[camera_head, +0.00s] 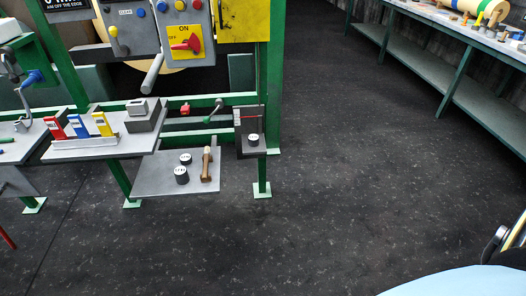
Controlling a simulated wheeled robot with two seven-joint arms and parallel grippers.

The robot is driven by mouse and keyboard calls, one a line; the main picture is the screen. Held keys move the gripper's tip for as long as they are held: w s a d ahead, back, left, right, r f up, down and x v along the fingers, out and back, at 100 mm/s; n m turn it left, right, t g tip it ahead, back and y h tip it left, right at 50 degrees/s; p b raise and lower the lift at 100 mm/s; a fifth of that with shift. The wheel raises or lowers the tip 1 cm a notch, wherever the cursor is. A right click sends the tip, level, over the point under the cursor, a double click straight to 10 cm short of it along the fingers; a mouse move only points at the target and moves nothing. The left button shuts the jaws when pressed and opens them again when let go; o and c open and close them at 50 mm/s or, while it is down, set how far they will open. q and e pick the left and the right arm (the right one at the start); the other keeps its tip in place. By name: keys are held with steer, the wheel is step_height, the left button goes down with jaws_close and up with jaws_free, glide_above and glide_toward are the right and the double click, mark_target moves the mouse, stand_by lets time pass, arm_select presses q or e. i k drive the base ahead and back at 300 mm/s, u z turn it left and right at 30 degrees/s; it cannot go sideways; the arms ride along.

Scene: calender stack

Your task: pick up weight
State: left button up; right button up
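Two small dark cylindrical weights with pale, marked tops stand on the low grey shelf (150,184) of the green frame. The front weight (181,176) is slightly left of the rear weight (186,158). A third, similar weight (254,140) sits on a small dark hanger platform (249,152) to the right. A brown wooden-looking piece with wider ends (206,165) lies on the shelf, right of the two weights. Neither of my grippers shows in the head view.
Above the low shelf, a grey shelf (85,150) holds red, blue and yellow upright items and a grey block (145,115). A control panel with a red switch (186,43) hangs higher. Green posts flank the shelves. A long bench (430,60) stands at upper right. Dark floor (330,190) is open.

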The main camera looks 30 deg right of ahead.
mark_target(253, 139)
steer(key=z, duration=1)
steer(key=i, duration=1.75)
steer(key=u, duration=0.75)
